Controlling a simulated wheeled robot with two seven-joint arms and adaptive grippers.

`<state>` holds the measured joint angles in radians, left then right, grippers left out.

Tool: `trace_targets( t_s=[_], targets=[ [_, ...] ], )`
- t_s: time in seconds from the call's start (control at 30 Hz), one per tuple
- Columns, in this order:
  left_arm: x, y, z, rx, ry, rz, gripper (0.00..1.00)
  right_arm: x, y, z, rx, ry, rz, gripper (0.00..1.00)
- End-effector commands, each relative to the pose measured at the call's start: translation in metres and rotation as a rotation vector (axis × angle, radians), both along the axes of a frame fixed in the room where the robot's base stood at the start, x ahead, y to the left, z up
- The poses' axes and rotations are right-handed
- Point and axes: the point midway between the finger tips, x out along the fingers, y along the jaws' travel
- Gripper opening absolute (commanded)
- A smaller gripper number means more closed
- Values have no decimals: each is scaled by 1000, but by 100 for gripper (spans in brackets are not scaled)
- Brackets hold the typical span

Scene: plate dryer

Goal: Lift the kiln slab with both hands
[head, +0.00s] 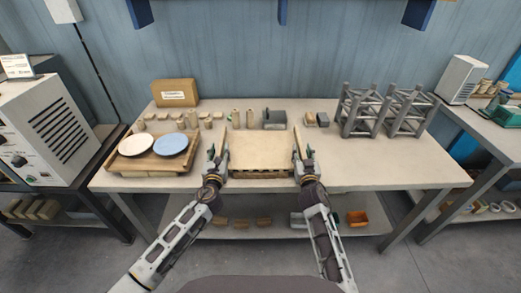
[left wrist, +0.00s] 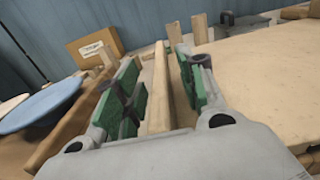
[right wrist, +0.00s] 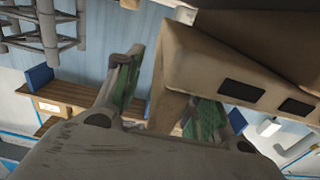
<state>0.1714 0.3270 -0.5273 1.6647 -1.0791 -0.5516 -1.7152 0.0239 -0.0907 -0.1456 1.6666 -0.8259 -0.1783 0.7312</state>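The kiln slab (head: 260,150) is a wide tan board lying at the front middle of the table, with dark slots along its front edge. It also shows in the left wrist view (left wrist: 260,75) and, from a low angle, in the right wrist view (right wrist: 235,65). My left gripper (head: 217,152) is at its left side, with green-padded fingers apart on either side of a pale wooden bar (left wrist: 158,95); small gaps show beside the bar. My right gripper (head: 303,152) is at its right side, fingers apart with a wooden bar (right wrist: 168,95) between them; contact there is unclear.
A wooden tray (head: 115,165) with a white plate (head: 136,144) and a blue plate (head: 171,144) is at left. Grey metal frames (head: 362,110) stand at right; the table's front right is clear.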

Motion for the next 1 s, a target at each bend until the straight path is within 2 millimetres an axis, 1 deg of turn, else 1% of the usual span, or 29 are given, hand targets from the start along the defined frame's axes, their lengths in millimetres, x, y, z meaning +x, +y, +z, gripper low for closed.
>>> trace_targets(
  t_s=[0.2, 0.53, 0.83, 1.0],
  targets=[
    [7, 0, 0, 0, 1, 1, 39, 8, 0, 0, 0, 0, 0, 39],
    [8, 0, 0, 0, 0, 0, 39, 8, 0, 0, 0, 0, 0, 39],
    [8, 0, 0, 0, 0, 0, 1, 8, 0, 0, 0, 0, 0, 1],
    [8, 0, 0, 0, 0, 0, 0, 8, 0, 0, 0, 0, 0, 0]
  ],
)
